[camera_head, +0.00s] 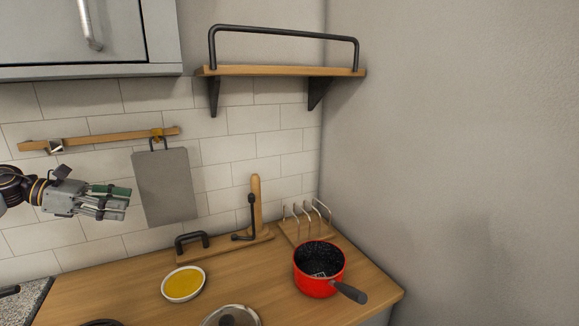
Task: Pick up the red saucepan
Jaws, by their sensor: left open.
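The red saucepan (312,286) stands upright on the right part of the wooden counter (253,278). Its inside is black with pale specks, and a small light patch shows in it. Its dark handle (349,292) points to the lower right, towards the counter's front right edge. My left gripper (126,200) is at the left, raised above the counter in front of the tiled wall. It is open and empty, well to the left of the saucepan and higher. My right gripper is out of view.
A wooden rack with metal loops (303,228) stands just behind the saucepan. A white dish with yellow contents (183,284) and a lid (231,317) are to its left. A wooden stand (256,208) is at the back. A shelf (285,71) hangs above. A wall closes the right.

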